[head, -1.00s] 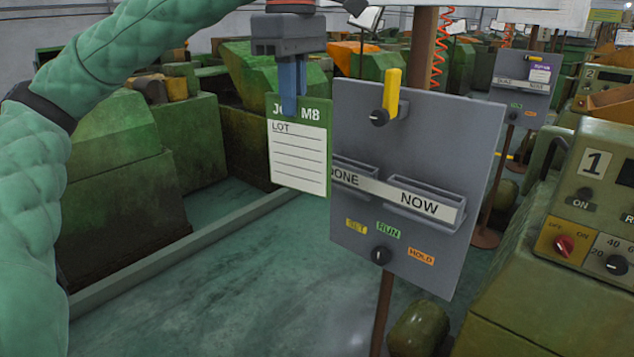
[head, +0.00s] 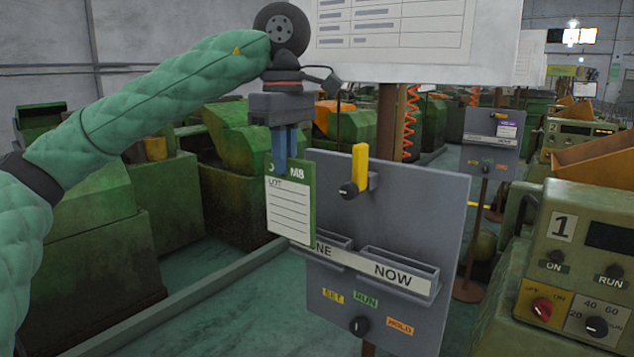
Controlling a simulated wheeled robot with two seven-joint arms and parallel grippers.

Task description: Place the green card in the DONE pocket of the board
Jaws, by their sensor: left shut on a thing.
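The green card (head: 290,205), with a white LOT panel and a green border, hangs upright from my left gripper (head: 284,160), which is shut on its top edge. The grey board (head: 420,215) stands on a post. The card is in front of the board's left edge and covers part of the DONE pocket (head: 330,245); only "NE" of its label shows. I cannot tell whether the card's lower end touches the pocket. The NOW pocket (head: 400,272) is to the right and looks empty. My right gripper is not in view.
A yellow lever (head: 360,167) sticks out at the board's top, and a black knob (head: 359,326) sits below the pockets. A green machine panel (head: 575,270) stands close on the right. A white sheet board (head: 400,40) is above. Green machines line the left.

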